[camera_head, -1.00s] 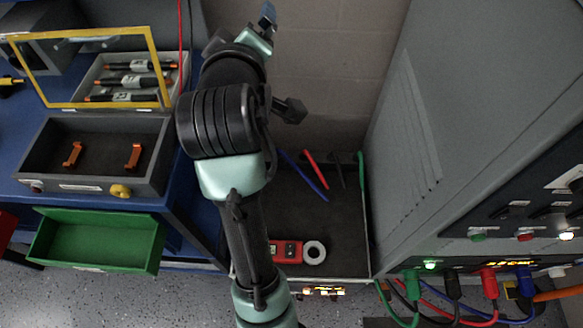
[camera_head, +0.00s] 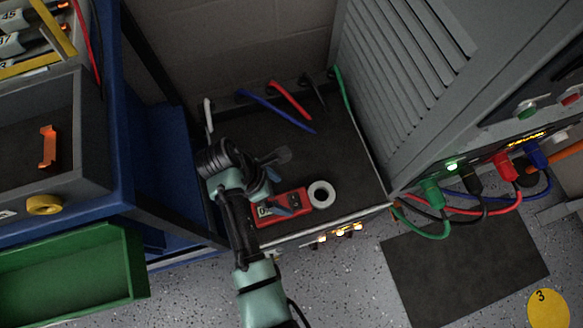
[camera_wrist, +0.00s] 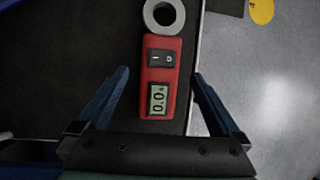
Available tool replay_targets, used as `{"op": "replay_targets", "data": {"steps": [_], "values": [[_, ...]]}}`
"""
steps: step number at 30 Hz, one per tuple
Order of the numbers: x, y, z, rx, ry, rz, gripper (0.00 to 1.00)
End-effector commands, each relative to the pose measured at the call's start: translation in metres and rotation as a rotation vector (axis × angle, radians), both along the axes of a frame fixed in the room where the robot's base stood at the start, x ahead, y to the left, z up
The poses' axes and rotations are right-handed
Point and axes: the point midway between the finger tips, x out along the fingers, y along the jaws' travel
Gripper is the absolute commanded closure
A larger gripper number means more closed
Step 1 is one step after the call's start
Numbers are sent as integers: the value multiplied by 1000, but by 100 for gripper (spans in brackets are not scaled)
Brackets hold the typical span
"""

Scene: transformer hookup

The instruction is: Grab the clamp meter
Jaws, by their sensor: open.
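The clamp meter (camera_head: 296,199) has a red body with a display and a pale grey ring. It lies flat near the front edge of the dark top of a low cabinet. In the wrist view the clamp meter (camera_wrist: 161,75) is between the two blue fingers, its ring pointing away from my gripper and its display reading 0.0. My gripper (camera_head: 280,192) is open, its fingers apart on either side of the red body, with a gap on each side. It also shows in the wrist view (camera_wrist: 159,80). How high the fingertips are above the cabinet top is unclear.
Blue, red, black and green leads (camera_head: 290,100) lie at the back of the cabinet top (camera_head: 345,150). A tall grey cabinet (camera_head: 415,70) with plugged cables stands to the right. A green tray (camera_head: 70,270) and a blue bench (camera_head: 160,150) are on the left.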

Motion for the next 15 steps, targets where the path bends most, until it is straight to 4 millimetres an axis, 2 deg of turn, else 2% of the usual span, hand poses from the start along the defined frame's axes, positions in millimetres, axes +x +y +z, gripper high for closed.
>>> {"op": "replay_targets", "data": {"steps": [1, 10, 15], "values": [[0, -4, -10, 0, 0, -2, 0], [0, -11, -27, 0, -2, -1, 0], [-3, -18, -53, 1, 0, -2, 0]]}}
